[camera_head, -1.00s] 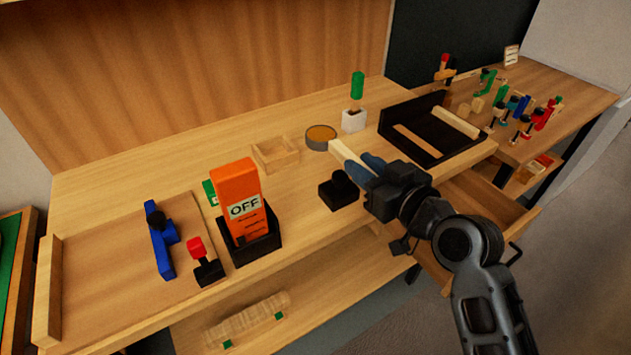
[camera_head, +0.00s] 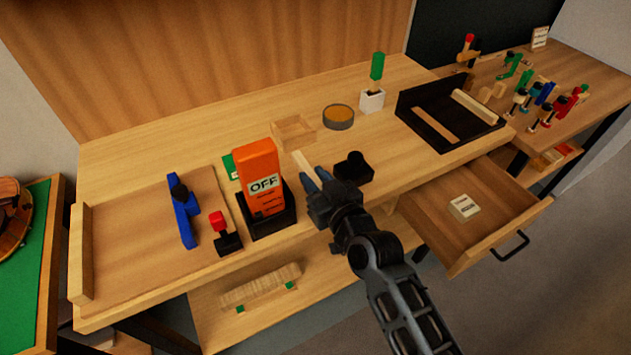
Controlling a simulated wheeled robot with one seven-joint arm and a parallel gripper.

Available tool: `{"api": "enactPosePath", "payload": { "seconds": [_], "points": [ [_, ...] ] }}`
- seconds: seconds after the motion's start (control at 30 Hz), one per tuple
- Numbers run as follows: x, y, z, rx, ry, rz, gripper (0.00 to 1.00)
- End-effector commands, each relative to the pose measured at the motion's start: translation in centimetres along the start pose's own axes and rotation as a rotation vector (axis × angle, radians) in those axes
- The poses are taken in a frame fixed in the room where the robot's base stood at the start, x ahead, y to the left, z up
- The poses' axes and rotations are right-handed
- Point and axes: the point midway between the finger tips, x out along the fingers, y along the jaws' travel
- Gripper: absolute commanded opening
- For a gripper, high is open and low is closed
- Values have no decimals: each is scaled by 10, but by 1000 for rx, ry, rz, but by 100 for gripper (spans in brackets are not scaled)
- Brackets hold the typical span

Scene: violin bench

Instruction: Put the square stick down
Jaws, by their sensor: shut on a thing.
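The square stick (camera_head: 302,163) is a short pale wooden piece that sticks out from the far side of my gripper (camera_head: 318,178). My gripper is shut on its near end, and the blue-tipped fingers hide that part. The stick is over the bench top (camera_head: 345,152), between the orange OFF box and the small black block. I cannot tell whether its far end touches the bench.
The orange OFF box (camera_head: 258,165) stands in a black holder to the left. A black block (camera_head: 352,168) sits right of my gripper. A wooden tray (camera_head: 293,130) and a round tin (camera_head: 338,117) lie behind. An open drawer (camera_head: 440,215) juts out at right.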

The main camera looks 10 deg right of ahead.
Motion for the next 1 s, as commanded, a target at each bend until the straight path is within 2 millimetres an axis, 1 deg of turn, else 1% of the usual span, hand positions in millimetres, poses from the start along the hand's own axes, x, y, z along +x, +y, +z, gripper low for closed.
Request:
{"api": "enactPosePath", "payload": {
  "seconds": [0.03, 0.1, 0.37, 0.5, 0.53, 0.77, 0.8, 1.0],
  "points": [
    [1, 0, 7, 1, 0, -1, 0],
    [2, 0, 10, 1, 0, 0, 0],
    [2, 0, 10, 0, 1, 1, 0],
    [2, 0, 14, 0, 1, 0, 0],
    [2, 0, 12, 0, 1, 0, 29],
    [2, 0, 12, 0, 0, 0, 51],
    [2, 0, 12, 0, 0, 0, 52],
    [2, 0, 12, 0, 0, 0, 52]
  ]
}}
